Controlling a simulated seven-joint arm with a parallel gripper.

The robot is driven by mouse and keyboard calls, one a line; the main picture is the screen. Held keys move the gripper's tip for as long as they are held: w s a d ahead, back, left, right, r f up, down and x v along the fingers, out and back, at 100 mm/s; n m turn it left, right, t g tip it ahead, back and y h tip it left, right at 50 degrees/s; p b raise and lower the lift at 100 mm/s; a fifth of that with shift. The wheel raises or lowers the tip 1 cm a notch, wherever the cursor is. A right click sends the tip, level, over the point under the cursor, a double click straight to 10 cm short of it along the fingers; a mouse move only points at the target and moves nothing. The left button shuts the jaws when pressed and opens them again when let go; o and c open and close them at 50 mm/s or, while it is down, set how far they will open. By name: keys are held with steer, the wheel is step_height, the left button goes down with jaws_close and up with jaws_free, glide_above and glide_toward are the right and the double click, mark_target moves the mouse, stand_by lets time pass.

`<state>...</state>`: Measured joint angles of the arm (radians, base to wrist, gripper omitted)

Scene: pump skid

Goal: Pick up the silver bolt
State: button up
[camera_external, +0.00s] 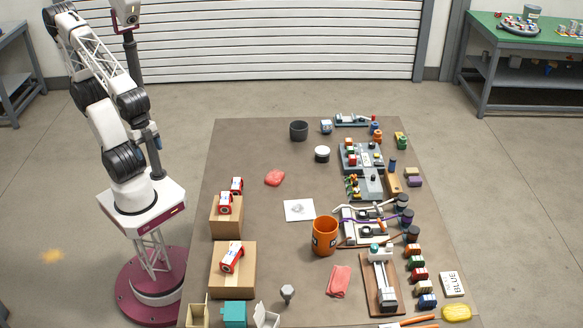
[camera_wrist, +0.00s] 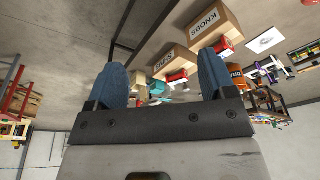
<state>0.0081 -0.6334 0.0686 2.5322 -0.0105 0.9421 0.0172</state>
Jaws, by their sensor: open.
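A grey, silver-looking bolt with a wide head (camera_external: 288,291) stands near the front edge of the brown mat, right of the front cardboard box. I cannot make it out in the wrist view. My gripper (camera_wrist: 163,80) shows in the wrist view with two blue fingertips wide apart and nothing held between them. It is high up and well away from the mat's objects. I cannot make the gripper out in the external view, where my arm is raised at the left.
Cardboard boxes (camera_external: 246,281) carry red-and-white parts at the mat's left. A teal block (camera_external: 234,314) and a white open box (camera_external: 266,317) sit left of the bolt. An orange bucket (camera_external: 325,237) and red cloth (camera_external: 339,281) lie behind and right. The mat's middle (camera_external: 255,215) is mostly clear.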

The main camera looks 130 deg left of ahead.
steer(key=w+f+n+h, duration=0.15)
steer(key=w+n, duration=0.25)
steer(key=w, duration=0.7)
steer(key=w+d+f+n+g+h, duration=0.1)
steer(key=w+n+h, duration=0.25)
steer(key=w, duration=0.85)
steer(key=w+f+n+h, duration=0.2)
steer(key=w+n, duration=0.3)
steer(key=w, duration=0.6)
steer(key=n+t+h, duration=0.4)
steer(key=n+t, duration=0.1)
steer(key=n, duration=0.7)
glide_toward(287, 296)
steer(key=f, duration=0.3)
steer(key=shift+s+f, duration=0.1)
steer(key=shift+s, duration=0.2)
steer(key=shift+x, duration=1.25)
